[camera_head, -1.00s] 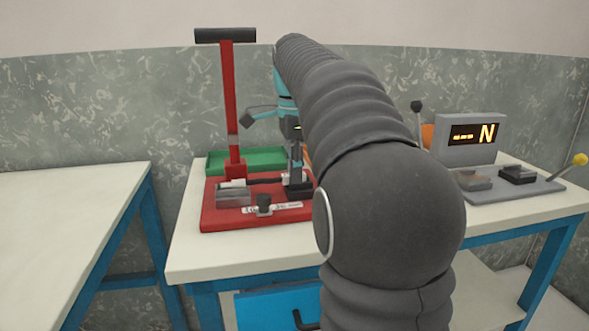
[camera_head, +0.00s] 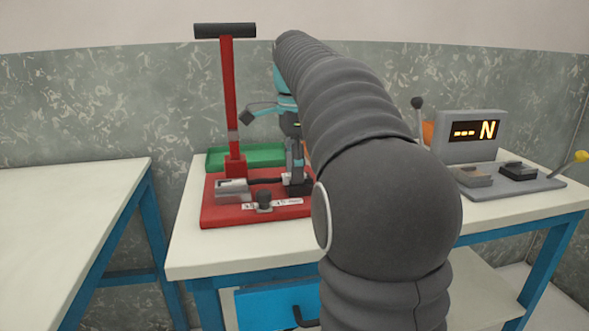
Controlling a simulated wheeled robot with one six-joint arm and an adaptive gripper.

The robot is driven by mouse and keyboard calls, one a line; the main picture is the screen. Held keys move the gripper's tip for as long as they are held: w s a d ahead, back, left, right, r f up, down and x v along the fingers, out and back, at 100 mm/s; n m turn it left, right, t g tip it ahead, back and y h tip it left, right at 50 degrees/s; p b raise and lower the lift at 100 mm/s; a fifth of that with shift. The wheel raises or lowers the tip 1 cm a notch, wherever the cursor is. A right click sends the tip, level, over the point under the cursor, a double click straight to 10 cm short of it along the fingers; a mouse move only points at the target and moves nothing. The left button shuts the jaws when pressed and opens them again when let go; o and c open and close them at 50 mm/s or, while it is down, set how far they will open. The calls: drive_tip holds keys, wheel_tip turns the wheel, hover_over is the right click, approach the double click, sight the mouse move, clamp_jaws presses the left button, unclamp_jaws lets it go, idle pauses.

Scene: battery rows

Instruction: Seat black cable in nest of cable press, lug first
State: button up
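The red cable press (camera_head: 215,217) stands on the bench with its tall lever (camera_head: 230,90) upright. Its grey nest block (camera_head: 233,195) is on the left part of the red base. The black cable (camera_head: 265,181) lies about level across the base, its left, lug end at the nest block. The lug itself is hardly visible now and looks down in the block; whether it is fully seated I cannot tell. My gripper (camera_head: 297,182) points down at the cable's right end and appears shut on it. My arm partly hides this side.
A green tray (camera_head: 217,159) is behind the press. A dark knob (camera_head: 264,197) stands at the base's front. To the right is a grey tester with a display (camera_head: 474,131) and a yellow-tipped lever (camera_head: 579,159). The left table (camera_head: 60,215) is bare.

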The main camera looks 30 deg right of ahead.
drive_tip(key=shift+r, duration=3.55)
drive_tip(key=shift+s, duration=0.1)
